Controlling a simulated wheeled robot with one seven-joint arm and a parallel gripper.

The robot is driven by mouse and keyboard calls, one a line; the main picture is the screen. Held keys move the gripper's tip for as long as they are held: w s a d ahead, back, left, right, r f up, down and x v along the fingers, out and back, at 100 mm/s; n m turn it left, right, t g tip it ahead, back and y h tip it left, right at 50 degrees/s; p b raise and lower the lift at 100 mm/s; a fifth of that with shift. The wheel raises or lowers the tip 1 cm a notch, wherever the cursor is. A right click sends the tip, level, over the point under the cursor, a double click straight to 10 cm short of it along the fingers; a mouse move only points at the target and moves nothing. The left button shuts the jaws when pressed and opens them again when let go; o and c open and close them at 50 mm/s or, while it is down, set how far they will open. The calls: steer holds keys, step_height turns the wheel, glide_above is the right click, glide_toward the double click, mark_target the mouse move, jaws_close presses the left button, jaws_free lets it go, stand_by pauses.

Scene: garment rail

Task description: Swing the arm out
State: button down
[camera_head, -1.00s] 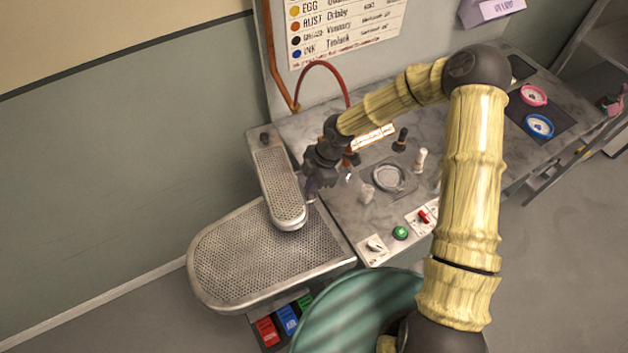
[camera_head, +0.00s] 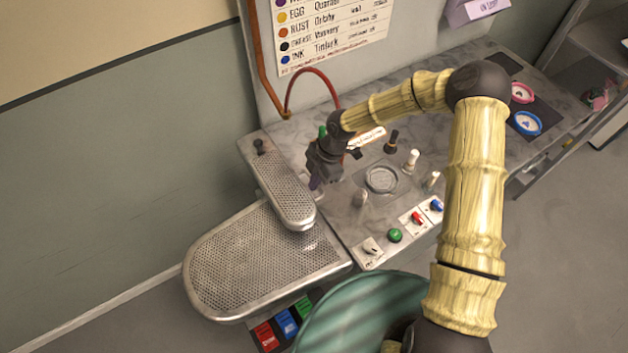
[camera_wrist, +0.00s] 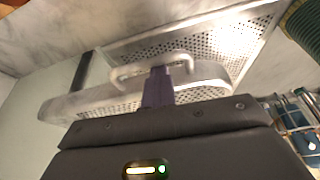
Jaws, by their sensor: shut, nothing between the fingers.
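The narrow perforated swing arm (camera_head: 284,186) runs from a dark pivot knob at the table's back left corner, its rounded end overlapping the large perforated board (camera_head: 205,280). In the wrist view the narrow arm (camera_wrist: 75,102) lies across the picture with a pale loop handle (camera_wrist: 125,72) on it. My gripper (camera_head: 315,183) is beside the arm's right edge near its free end. Its purple fingers (camera_wrist: 158,88) are shut with nothing between them and overlap the handle. I cannot tell whether they touch it or sit inside the loop.
The grey worktop (camera_head: 340,215) carries a round dish (camera_head: 381,180), several upright bottles, a green button (camera_head: 395,235) and switches on its front edge. A red hose (camera_head: 318,72) arches behind my gripper. A teal ribbed bin (camera_head: 365,315) stands in front. Open floor lies right.

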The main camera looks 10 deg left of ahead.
steer(key=shift+w+d+r, duration=0.15)
steer(key=shift+w+d, duration=0.15)
steer(key=shift+w, duration=0.2)
steer(key=p+v, duration=0.7)
steer(key=v, duration=0.2)
steer(key=shift+s+a+r, duration=0.2)
steer(key=shift+a+r, duration=0.1)
steer(key=shift+w, duration=0.15)
